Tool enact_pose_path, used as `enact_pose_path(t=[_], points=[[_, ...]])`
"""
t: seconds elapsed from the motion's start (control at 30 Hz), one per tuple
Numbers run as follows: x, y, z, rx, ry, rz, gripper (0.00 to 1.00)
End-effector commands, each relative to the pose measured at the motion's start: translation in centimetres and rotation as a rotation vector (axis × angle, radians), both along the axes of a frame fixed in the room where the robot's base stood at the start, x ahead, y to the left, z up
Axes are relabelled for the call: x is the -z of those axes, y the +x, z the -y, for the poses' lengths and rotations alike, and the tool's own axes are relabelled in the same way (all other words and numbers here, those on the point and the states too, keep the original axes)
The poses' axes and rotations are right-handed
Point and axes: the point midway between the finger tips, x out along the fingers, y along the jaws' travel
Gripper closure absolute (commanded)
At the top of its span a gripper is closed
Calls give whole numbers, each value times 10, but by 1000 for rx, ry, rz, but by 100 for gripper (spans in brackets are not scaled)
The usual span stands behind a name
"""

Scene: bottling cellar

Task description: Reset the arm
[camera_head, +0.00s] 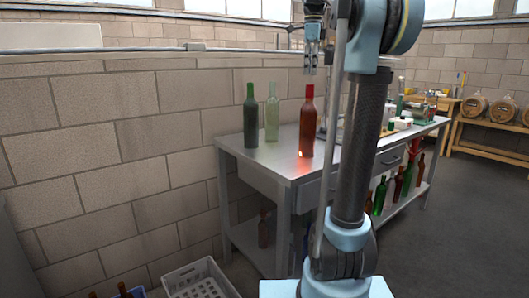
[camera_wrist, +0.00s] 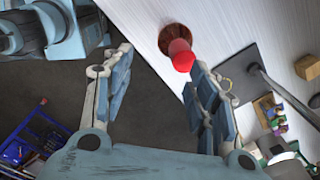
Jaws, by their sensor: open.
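My gripper (camera_head: 312,58) is open, with its fingers pointing down just above the neck of a red-brown bottle in the head view. In the wrist view my gripper (camera_wrist: 157,75) has its two fingers spread wide with nothing between them at the tips. The red-brown bottle (camera_head: 306,125) stands upright near the front corner of the metal table (camera_head: 285,163). Its red top shows in the wrist view (camera_wrist: 181,56), close to the right finger. I cannot tell from these views whether the finger touches it.
A dark green bottle (camera_head: 250,118) and a pale green bottle (camera_head: 272,120) stand left on the table. Other bottles (camera_head: 379,196) stand on its lower shelf. A white crate (camera_head: 197,281) sits on the floor. Barrels (camera_head: 474,108) rest at the far right. The floor on the right is clear.

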Motion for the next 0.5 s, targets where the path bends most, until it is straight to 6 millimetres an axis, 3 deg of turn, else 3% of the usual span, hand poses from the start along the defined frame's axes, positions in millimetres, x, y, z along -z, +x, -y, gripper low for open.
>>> enact_pose_path(t=[0.27, 0.5], points=[[64, -55, 1, -339, -17, 28, 47], [136, -109, 2, -662, -41, 53, 47]])
